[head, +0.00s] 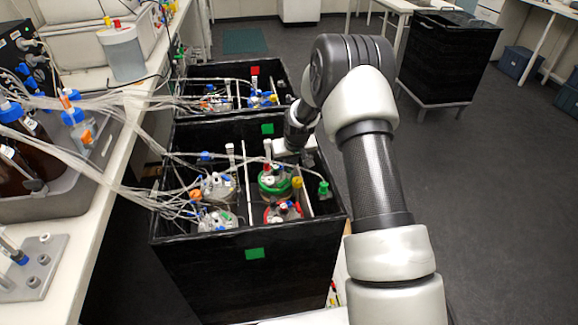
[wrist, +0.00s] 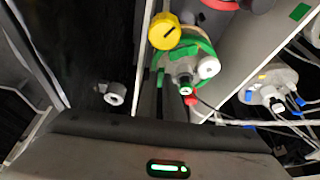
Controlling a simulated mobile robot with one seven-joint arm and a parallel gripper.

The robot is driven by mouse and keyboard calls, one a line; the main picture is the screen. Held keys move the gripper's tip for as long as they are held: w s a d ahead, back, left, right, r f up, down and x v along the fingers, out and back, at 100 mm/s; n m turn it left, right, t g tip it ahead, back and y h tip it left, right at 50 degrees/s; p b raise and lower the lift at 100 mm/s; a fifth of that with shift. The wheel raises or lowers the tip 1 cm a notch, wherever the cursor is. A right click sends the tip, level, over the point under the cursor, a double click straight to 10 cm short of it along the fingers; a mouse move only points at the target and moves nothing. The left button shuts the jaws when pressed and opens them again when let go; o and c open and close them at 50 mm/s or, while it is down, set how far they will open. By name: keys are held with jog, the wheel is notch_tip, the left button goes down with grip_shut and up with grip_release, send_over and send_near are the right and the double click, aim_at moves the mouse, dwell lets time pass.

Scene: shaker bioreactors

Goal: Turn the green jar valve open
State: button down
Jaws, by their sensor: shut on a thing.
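The green jar (head: 275,182) stands in the near black crate, with a green collar and a pale top carrying several fittings. In the wrist view the green jar (wrist: 187,66) is at the upper middle, beside a round yellow knob (wrist: 163,31). My gripper (head: 289,152) reaches down into the crate just behind the green jar. It is shut on a small part there, which looks to be the green jar's valve. In the wrist view the dark gripper housing, with a green light, fills the bottom.
A red-collared jar (head: 284,213) stands directly in front of the green jar. Two clear jars with tubing stand to the left, past a white divider (head: 248,185). The crate walls (head: 205,262) enclose them closely. Another black crate (head: 190,85) is behind.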

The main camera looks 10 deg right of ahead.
jog(key=n, duration=0.1)
jog(key=n+y+b, duration=0.1)
jog(key=n, duration=0.1)
jog(key=n+y, duration=0.1)
jog(key=n, duration=0.1)
jog(key=shift+w+d+b, duration=0.15)
jog(key=shift+d+b, duration=0.2)
jog(key=shift+b, duration=0.05)
jog(key=n+g, duration=0.1)
jog(key=n, duration=0.1)
jog(key=n+g+y+b, duration=0.1)
jog(key=n, duration=0.2)
jog(key=shift+w+d+f+n+y, duration=0.1)
jog(key=shift+w+d+n+y, duration=0.1)
jog(key=shift+n+y, duration=0.1)
jog(key=n, duration=0.2)
jog(key=n+g+b, duration=0.1)
jog(key=n, duration=0.1)
jog(key=n+g+b, duration=0.1)
jog(key=n, duration=0.1)
jog(key=shift+w, duration=0.3)
jog(key=shift+n+y, duration=0.3)
jog(key=c, duration=1.9)
grip_release()
jog(key=shift+o, duration=0.2)
jog(key=shift+r, duration=0.2)
jog(key=p+v, duration=0.3)
jog(key=v, duration=1.4)
jog(key=shift+w, duration=0.3)
